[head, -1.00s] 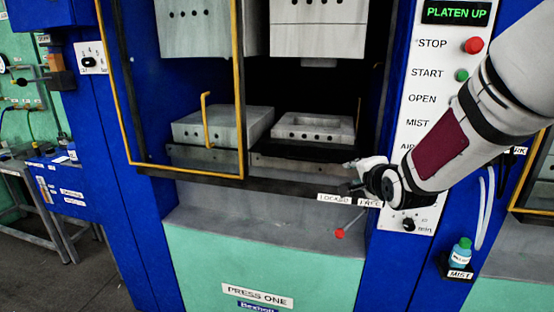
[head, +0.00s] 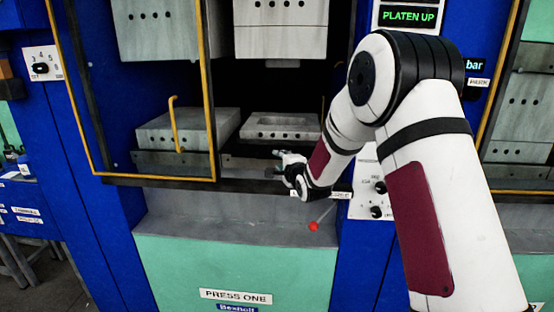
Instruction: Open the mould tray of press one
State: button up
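Press one (head: 235,296) is a blue and green machine with an open bay behind a partly open yellow-edged guard door. In the bay, a grey lower mould block (head: 279,133) with a recess sits on the right, on the mould tray (head: 243,166), whose dark front edge shows below it. My gripper (head: 280,163) is at the right part of the tray front, below the mould block. The fingers are small, and I cannot tell whether they touch the tray or are shut.
The guard door (head: 213,120) stands left of my gripper, with a yellow handle (head: 176,125). The upper mould (head: 280,25) hangs above. The green display (head: 408,16) reads PLATEN UP. My arm covers most of the control panel.

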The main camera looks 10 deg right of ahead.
aim_at(278, 158)
jog(key=shift+w+a+f, duration=0.1)
jog(key=shift+w+f, duration=0.15)
jog(key=shift+w, duration=0.8)
jog(key=shift+w+a+f, duration=0.1)
jog(key=shift+w+f, duration=0.1)
jog(key=shift+w, duration=0.85)
grip_shut()
